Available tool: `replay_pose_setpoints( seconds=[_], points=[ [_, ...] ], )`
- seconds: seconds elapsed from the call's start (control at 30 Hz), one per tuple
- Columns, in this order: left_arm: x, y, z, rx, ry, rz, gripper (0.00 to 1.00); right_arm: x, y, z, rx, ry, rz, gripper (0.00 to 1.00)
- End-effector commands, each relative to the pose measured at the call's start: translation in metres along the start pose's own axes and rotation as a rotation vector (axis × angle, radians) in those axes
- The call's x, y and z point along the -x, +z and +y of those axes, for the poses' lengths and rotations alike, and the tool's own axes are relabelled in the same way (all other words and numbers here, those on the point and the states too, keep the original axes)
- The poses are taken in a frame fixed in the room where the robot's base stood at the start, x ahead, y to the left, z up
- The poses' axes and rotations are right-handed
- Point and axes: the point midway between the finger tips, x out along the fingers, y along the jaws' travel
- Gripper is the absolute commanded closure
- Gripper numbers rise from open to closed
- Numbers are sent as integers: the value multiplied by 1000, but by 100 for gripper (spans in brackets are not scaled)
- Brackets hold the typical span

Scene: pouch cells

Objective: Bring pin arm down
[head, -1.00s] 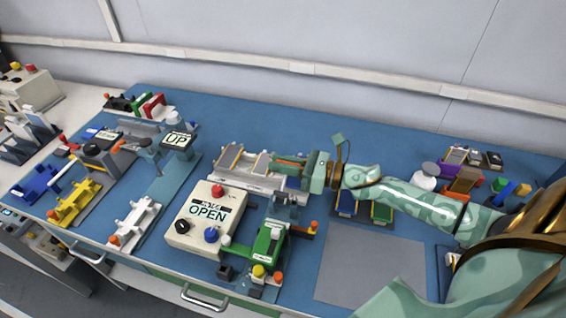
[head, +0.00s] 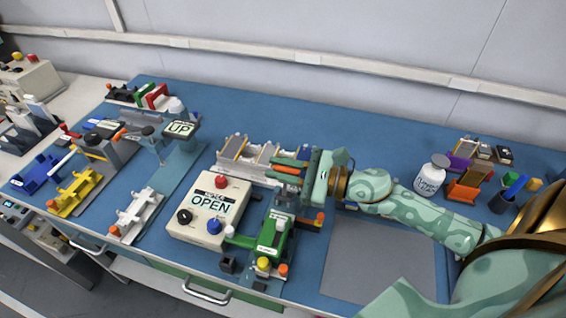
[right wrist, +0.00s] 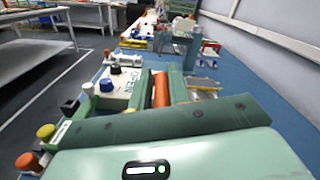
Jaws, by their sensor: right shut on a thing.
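My right gripper (head: 287,172) reaches in from the right, behind the green fixture (head: 271,238) and to the right of the box labelled OPEN (head: 208,212). Its jaws are shut on an orange cylindrical grip (right wrist: 161,90), which lies between the two green fingers in the right wrist view. I take this grip to be the pin arm's handle; the rest of the arm is hidden by my gripper, so its angle cannot be told. The green fixture has yellow and orange knobs at its front. My left gripper is not in view.
A rail with grey plates (head: 232,148) lies just behind the gripper. A stand labelled UP (head: 180,129) is further left. A white bottle (head: 431,176) and an orange holder (head: 466,188) stand at the right. The grey mat (head: 380,258) is bare.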

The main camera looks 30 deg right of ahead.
Motion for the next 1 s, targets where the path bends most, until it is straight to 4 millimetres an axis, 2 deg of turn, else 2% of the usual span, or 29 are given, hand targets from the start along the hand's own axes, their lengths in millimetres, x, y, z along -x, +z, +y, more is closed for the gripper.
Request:
replay_pose_setpoints(
  seconds=[0.03, 0.3, 0.6, 1.0],
  points=[
    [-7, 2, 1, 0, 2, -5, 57, 0, -5, 6, 44, -1, 4, 100],
    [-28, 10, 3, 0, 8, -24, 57, 0, -5, 31, 295, -1, 5, 100],
    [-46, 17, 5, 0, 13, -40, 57, 0, -8, 52, 515, 0, 5, 100],
    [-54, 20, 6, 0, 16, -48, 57, 0, -12, 64, 525, -1, 6, 100]
  ],
)
